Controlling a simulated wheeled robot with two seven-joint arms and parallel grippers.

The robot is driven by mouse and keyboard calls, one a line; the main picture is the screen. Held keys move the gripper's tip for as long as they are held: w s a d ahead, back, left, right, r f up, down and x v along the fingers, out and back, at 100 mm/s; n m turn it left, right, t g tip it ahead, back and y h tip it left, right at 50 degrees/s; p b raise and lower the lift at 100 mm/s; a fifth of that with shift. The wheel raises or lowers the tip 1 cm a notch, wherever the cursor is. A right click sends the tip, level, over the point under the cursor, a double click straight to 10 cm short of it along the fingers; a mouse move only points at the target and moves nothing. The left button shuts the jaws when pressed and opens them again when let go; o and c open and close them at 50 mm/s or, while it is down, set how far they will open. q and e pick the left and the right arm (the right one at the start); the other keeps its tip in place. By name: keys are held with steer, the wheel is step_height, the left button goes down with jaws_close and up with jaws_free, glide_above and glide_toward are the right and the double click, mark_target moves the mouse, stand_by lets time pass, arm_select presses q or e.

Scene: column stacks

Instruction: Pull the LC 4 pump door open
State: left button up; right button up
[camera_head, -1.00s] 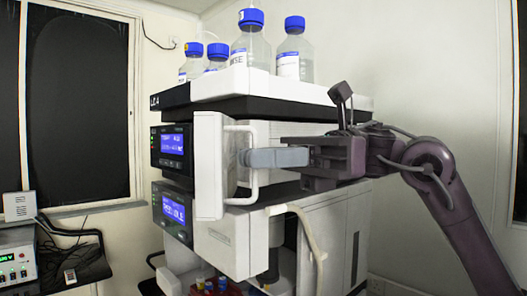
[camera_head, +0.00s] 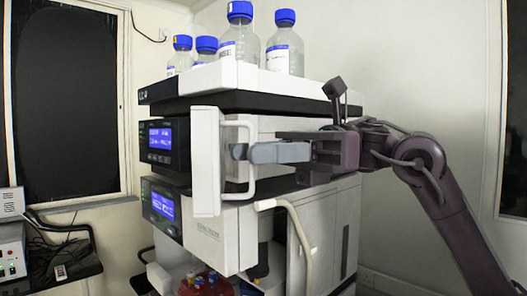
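The LC 4 stack shows a white pump door (camera_head: 206,165) at its front, to the right of the upper blue screen. The door's white loop handle (camera_head: 250,182) stands out on its right side. My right gripper (camera_head: 243,152) comes in from the right, level with the middle of the handle. Its grey fingers lie across the upright bar and appear shut on it; the far finger is mostly hidden. The door looks swung out from the stack's front. My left gripper is not in view.
Bottles with blue caps (camera_head: 239,40) stand on top of the stack. A lower white unit (camera_head: 220,238) with a beige curved tube (camera_head: 298,235) sits beneath the door. A side bench (camera_head: 70,268) with instruments and cables is at the far left.

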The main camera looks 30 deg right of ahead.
steer(key=d, duration=0.7)
steer(key=shift+w+d, duration=0.15)
steer(key=shift+d, duration=0.25)
